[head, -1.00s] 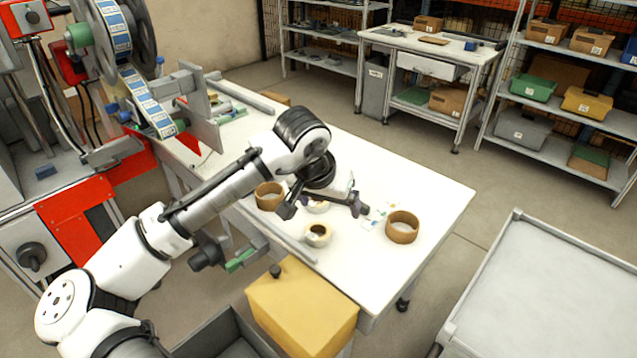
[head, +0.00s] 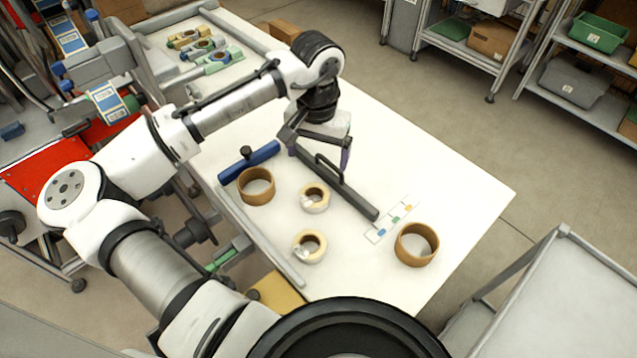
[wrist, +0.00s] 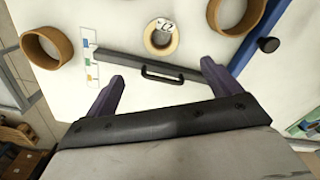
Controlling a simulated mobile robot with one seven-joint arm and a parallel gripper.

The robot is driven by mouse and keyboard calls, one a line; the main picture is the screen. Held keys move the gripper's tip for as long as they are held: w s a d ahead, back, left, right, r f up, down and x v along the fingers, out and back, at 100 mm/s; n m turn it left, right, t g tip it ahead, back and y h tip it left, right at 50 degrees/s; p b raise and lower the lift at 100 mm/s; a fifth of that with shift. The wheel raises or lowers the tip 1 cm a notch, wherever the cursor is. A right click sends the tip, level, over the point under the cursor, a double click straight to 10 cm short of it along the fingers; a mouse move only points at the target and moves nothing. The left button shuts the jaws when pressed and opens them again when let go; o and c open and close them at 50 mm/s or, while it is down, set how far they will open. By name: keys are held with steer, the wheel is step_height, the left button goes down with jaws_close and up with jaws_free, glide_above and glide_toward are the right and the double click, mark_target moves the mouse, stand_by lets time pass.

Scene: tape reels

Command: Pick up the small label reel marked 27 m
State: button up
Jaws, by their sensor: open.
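Two small cream label reels lie flat on the white table in the head view. The farther reel (head: 314,197) is by the dark bar; the nearer reel (head: 309,246) is closer to the front edge. Each has a white tag, unreadable there. In the wrist view one reel (wrist: 160,40), apparently the farther one, has a tag that looks like 27 upside down. My gripper (head: 317,152) is open and empty above the table, beyond both reels. Its spread fingers (wrist: 162,72) point towards the bar and that reel, without touching it.
A dark bar with a handle (head: 345,188) lies between my gripper and the reels. Brown rings stand left (head: 256,187) and right (head: 416,245). A blue tool (head: 249,162) lies behind the left ring. A card with coloured marks (head: 393,222) is near the right ring.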

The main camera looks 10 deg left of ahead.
steer(key=p, duration=0.1)
glide_above(314, 193)
steer(key=s+d, duration=0.1)
step_height(314, 193, down, 8)
steer(key=shift+s+r, duration=0.1)
steer(key=shift+s, duration=0.05)
steer(key=shift+s+a+f+p, duration=0.15)
steer(key=shift+f+p, duration=0.35)
steer(key=shift+f, duration=0.9)
steer(key=shift+s+a+f+p, duration=0.1)
steer(key=shift+f+p, duration=0.4)
steer(key=shift+f, duration=0.85)
steer(key=c, duration=1.1)
steer(key=shift+r, duration=0.1)
